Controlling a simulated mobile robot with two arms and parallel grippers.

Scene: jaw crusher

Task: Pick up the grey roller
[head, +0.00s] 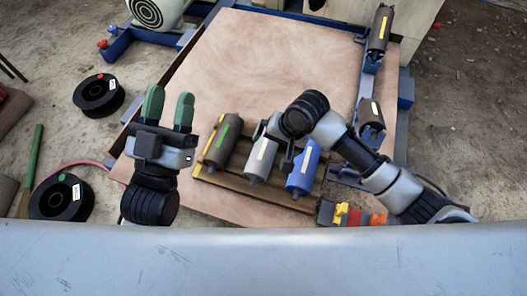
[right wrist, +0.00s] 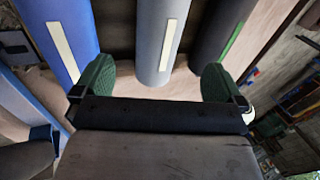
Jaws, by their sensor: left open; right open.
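The grey roller (head: 261,160) with a pale stripe lies on a wooden rack (head: 238,183), between a dark roller with a green stripe (head: 222,143) and a blue roller (head: 302,172). My right gripper (right wrist: 156,68) is open with green fingertips, and my right arm covers the grey roller's upper end in the head view. In the right wrist view the grey roller (right wrist: 158,38) appears between the two fingers, with space on both sides; I cannot tell how far it is from them. My left gripper (head: 168,107) is open and empty, left of the rack.
Two dark rollers, one upper (head: 380,28) and one lower (head: 371,115), sit along the board's right side. Black spools (head: 98,95) lie on the ground at left. Yellow and red pieces (head: 350,216) are at the near right. The wooden board (head: 255,60) is clear behind the rack.

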